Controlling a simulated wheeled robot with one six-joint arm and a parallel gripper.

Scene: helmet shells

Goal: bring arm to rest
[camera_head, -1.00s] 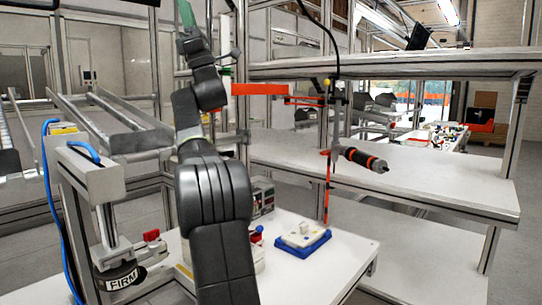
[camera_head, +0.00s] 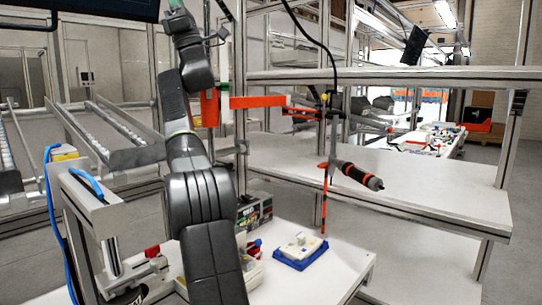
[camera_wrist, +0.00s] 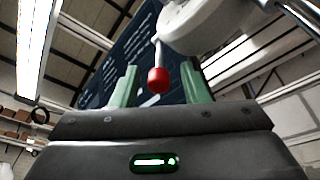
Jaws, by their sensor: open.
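My arm (camera_head: 196,175) stands raised in the head view, its upper part bent to the left. My gripper (camera_wrist: 161,82) points up in the wrist view. Its two green fingers are apart and nothing is held between them. A red ball on a short stem (camera_wrist: 158,80) hangs from a white round body (camera_wrist: 205,22) and shows in line with the gap between the fingers; I cannot tell how far beyond them it is. In the head view only a green bit of the gripper shows at the top edge.
A white table (camera_head: 322,272) bears a blue tray (camera_head: 301,254) with a white part. A press (camera_head: 95,215) with a blue hose stands at left. A black-and-orange screwdriver (camera_head: 358,175) hangs near an orange bar (camera_head: 262,102). A dark panel (camera_head: 80,8) is overhead at upper left.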

